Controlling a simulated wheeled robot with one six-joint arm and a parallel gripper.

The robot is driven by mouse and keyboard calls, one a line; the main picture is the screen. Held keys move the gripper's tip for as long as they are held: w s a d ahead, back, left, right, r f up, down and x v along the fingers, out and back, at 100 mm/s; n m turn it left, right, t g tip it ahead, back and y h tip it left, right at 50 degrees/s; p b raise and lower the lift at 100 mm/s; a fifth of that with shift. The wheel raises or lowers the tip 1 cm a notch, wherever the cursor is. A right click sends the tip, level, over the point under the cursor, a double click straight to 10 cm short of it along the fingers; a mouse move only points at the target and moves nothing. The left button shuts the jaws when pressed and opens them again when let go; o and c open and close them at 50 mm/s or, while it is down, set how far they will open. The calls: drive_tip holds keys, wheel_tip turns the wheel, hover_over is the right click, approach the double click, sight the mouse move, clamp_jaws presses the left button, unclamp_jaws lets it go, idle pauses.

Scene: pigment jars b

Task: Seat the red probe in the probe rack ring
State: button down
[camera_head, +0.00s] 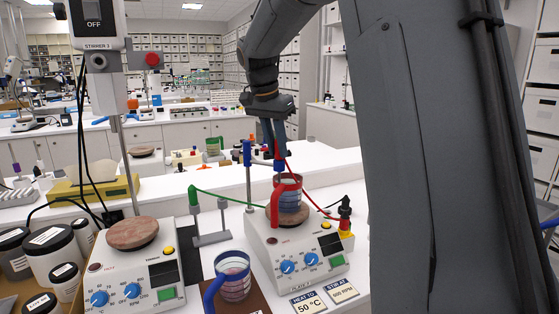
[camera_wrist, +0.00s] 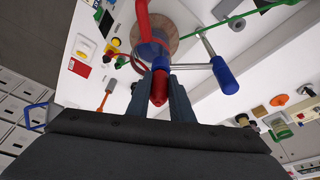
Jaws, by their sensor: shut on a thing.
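The red probe (camera_wrist: 158,88) is upright between the fingers of my gripper (camera_wrist: 168,84), which is shut on its red handle. In the head view my gripper (camera_head: 274,152) is above a glass beaker (camera_head: 291,201) with a red handle, on the right hotplate (camera_head: 276,250). A blue piece (camera_head: 279,165) shows directly under the fingers. A stand with a blue-topped post (camera_head: 247,153) is just left of the gripper; in the wrist view its rod (camera_wrist: 188,66) reaches toward the probe. Whether the probe is inside a ring there I cannot tell; the fingers and probe hide it.
A red cable (camera_head: 307,196) runs from the gripper area to a red-and-black connector (camera_head: 345,212). A green-topped stand (camera_head: 194,199) with a green cable is at left. A blue-handled beaker (camera_head: 233,277) stands in front, and another hotplate (camera_head: 130,265) is at left.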

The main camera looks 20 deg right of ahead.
drive_tip(key=shift+r+p, duration=0.6)
drive_tip(key=shift+r, duration=0.15)
idle(0.3)
wheel_tip(320, 180, up, 16)
drive_tip(key=p, duration=0.9)
drive_tip(key=shift+r, duration=0.2)
idle(1.5)
